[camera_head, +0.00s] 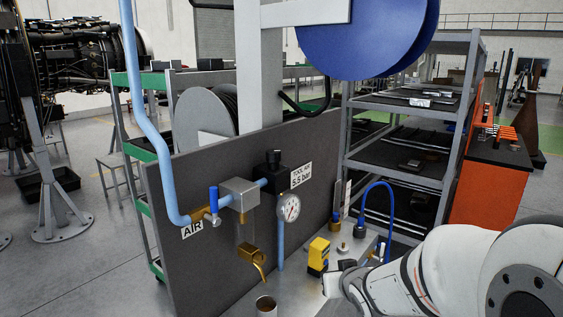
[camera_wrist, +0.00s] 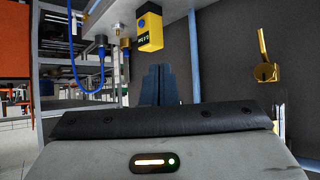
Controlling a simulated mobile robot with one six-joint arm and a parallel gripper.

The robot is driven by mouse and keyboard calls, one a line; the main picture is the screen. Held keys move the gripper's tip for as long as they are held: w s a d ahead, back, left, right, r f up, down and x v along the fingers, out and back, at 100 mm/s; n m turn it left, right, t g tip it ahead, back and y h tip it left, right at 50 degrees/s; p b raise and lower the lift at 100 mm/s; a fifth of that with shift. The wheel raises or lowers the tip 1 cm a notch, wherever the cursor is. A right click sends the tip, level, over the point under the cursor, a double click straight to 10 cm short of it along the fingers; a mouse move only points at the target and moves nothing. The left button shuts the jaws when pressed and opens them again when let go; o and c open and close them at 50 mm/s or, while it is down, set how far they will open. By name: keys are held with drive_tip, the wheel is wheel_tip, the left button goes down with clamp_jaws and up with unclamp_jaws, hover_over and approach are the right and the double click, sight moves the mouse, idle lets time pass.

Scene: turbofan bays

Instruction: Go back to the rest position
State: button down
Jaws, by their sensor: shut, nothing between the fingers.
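My gripper (camera_wrist: 160,72) shows in the wrist view with its two dark fingers together and nothing between them. In the head view my white arm reaches in from the lower right, and its end is over the grey bench top (camera_head: 345,246). A yellow and black device (camera_head: 318,254) stands on the bench near the arm's end. It also shows in the wrist view (camera_wrist: 150,28), just beyond the fingertips in the picture and apparently apart from them. The wrist view appears upside down.
A blue hose (camera_head: 391,205) arches near my arm. Shelves (camera_head: 405,105) and an orange cabinet (camera_head: 488,185) stand behind.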

drive_tip(key=s+d+r+m+g+h, duration=0.1)
drive_tip(key=s+r+g, duration=0.2)
drive_tip(key=s, duration=1.8)
drive_tip(key=g, duration=0.4)
drive_tip(key=shift+s+d+m+g, duration=0.3)
drive_tip(key=shift+s+d+g, duration=0.05)
drive_tip(key=shift+s+g, duration=0.05)
drive_tip(key=shift+r, duration=0.1)
